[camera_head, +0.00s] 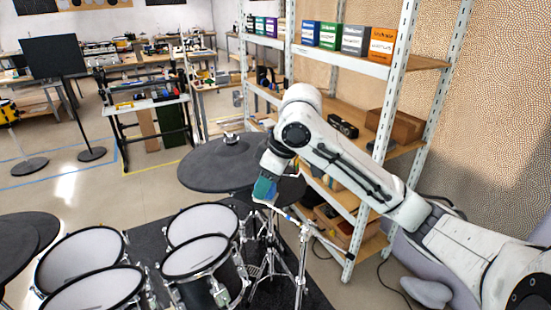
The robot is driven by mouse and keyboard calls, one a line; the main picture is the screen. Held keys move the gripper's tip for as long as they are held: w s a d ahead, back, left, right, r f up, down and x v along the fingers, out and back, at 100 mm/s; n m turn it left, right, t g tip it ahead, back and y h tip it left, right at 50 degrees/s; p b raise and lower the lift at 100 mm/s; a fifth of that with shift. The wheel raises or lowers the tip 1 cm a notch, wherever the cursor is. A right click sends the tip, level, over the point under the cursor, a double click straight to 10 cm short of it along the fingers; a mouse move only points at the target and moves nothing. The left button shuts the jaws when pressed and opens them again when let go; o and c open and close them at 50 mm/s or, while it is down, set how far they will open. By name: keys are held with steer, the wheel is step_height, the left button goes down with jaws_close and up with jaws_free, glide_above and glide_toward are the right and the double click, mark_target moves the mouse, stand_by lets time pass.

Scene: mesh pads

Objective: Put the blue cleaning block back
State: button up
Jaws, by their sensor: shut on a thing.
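My arm reaches in from the lower right, and its end points down in the middle of the view. My gripper (270,179) is shut on a small blue-teal block (263,190), which looks like the blue cleaning block. The block is held in front of a dark cymbal pad (215,165), over the drum kit. Whether it touches anything there I cannot tell. The fingers are small and partly hidden by the wrist and block.
A metal shelf rack (392,95) stands behind my arm, with several coloured boxes (329,36) on its upper board. Drums with white mesh heads (196,254) and thin metal stands (303,255) crowd the lower middle. Open floor (60,195) lies to the left.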

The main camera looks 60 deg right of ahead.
steer(key=shift+m, duration=0.8)
steer(key=a+f, duration=1)
steer(key=w+a+f, duration=0.1)
steer(key=a+f, duration=0.5)
steer(key=shift+w+a, duration=0.1)
steer(key=shift+h, duration=0.3)
steer(key=a+f, duration=0.6)
steer(key=a, duration=0.1)
steer(key=a+f, duration=0.3)
steer(key=a, duration=0.1)
steer(key=shift+a+f, duration=0.15)
steer(key=shift+a, duration=0.05)
